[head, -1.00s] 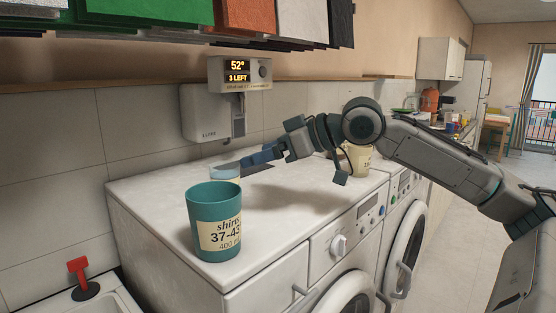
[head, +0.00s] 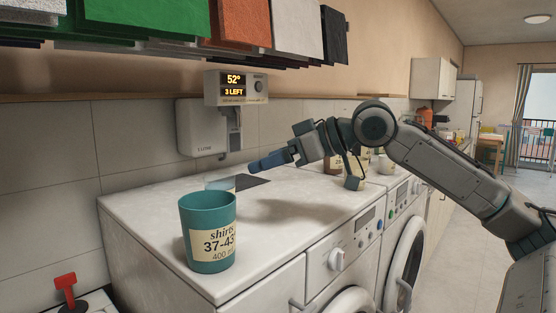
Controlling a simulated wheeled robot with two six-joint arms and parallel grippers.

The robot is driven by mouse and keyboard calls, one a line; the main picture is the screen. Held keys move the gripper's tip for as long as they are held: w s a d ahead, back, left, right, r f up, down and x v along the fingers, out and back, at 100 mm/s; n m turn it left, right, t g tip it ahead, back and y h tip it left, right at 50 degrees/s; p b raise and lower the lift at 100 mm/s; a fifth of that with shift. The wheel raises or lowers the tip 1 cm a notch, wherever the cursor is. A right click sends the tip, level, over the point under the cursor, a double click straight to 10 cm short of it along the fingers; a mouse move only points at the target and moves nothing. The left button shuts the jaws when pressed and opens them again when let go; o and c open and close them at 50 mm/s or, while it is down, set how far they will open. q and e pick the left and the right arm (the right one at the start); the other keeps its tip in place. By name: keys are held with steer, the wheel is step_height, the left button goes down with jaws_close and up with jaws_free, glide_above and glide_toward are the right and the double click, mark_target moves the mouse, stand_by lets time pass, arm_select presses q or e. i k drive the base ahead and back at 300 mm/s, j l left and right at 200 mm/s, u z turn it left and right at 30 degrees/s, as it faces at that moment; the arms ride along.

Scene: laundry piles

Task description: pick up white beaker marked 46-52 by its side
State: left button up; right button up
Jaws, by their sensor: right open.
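My right gripper (head: 256,165) reaches in from the right above the washing machine top, its blue fingers pointing left; it is open and empty. A teal beaker (head: 208,232) marked "shirts 37-43" stands upright near the front left of the top. Behind it is a low pale blue-rimmed thing (head: 221,184), mostly hidden by the teal beaker. Pale containers stand farther back behind my right arm: one with a label (head: 334,164) and a whitish one (head: 386,164), both partly covered. I cannot read 46-52 on any of them. My left gripper is not in view.
The white machine top (head: 290,228) is clear to the right of the teal beaker. A dispenser (head: 204,130) and a display reading 52° and 3 LEFT (head: 234,87) are on the wall. Colored slabs (head: 240,22) hang overhead. A red-handled thing (head: 66,287) is at lower left.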

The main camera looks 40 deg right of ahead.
mark_target(387, 166)
steer(key=k+l, duration=0.35)
steer(key=k, duration=0.15)
steer(key=k+l, duration=0.4)
steer(key=k, duration=0.1)
